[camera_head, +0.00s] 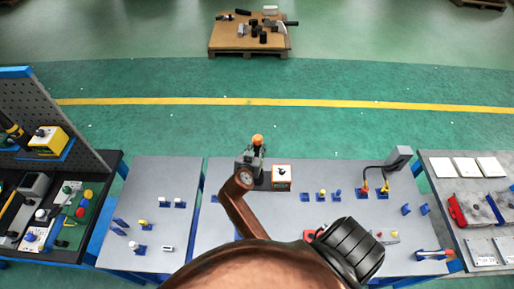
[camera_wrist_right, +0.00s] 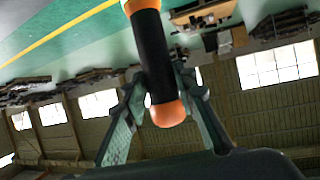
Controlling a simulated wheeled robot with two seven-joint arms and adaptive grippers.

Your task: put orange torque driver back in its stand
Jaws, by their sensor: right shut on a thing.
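The orange torque driver (camera_wrist_right: 153,50) has a black grip with orange ends. In the right wrist view it stands out between the fingers of my right gripper (camera_wrist_right: 160,105), which is shut on it. In the head view the driver's orange end (camera_head: 258,140) shows just above my right gripper (camera_head: 254,160), at the far edge of the grey table (camera_head: 220,230). Several small blue stands are on the table; one pair (camera_head: 372,192) at the right has red-orange parts. I cannot tell which stand is the driver's. My left gripper is not in view.
A small box with an orange edge (camera_head: 282,178) is close to the right of my gripper. A grey post with a cable (camera_head: 398,157) rises at the far right. My arm hides the table's front middle. Green floor beyond the table is clear up to a pallet (camera_head: 230,38).

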